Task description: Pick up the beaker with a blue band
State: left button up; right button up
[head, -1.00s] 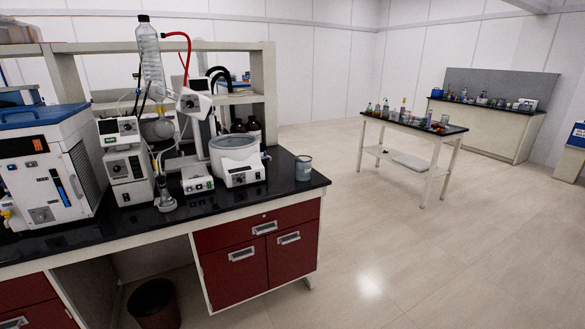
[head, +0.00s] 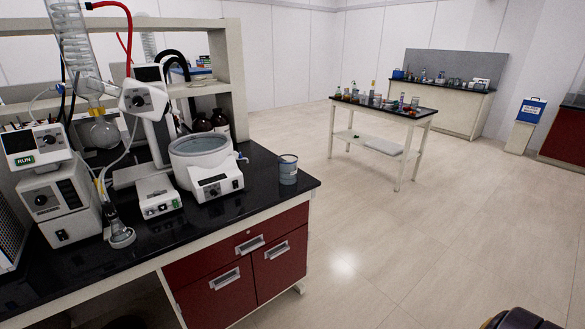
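A small beaker (head: 288,170) with a grey-blue tint stands upright near the right corner of the black bench top. It is too small to make out a distinct blue band clearly. Nothing touches it. Several small glass vessels (head: 375,99) stand on the white-legged table farther back; any bands on them cannot be told at this size. Neither gripper can be made out in the head view.
The bench (head: 318,184) has red drawers below. A round heating bath (head: 200,153), a small control box (head: 157,196) and a glass flask setup (head: 106,134) crowd it left of the beaker. A dark rounded shape cuts into the bottom right edge. The floor (head: 400,240) right of the bench is clear.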

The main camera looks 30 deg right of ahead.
aim_at(288, 169)
jog(key=i+j+z, duration=0.15)
jog(key=i+z, duration=0.2)
jog(key=i+j+z, duration=0.35)
jog(key=i, duration=0.2)
jog(key=i+j+z, duration=0.3)
jog(key=i+j, duration=0.05)
jog(key=i, duration=0.05)
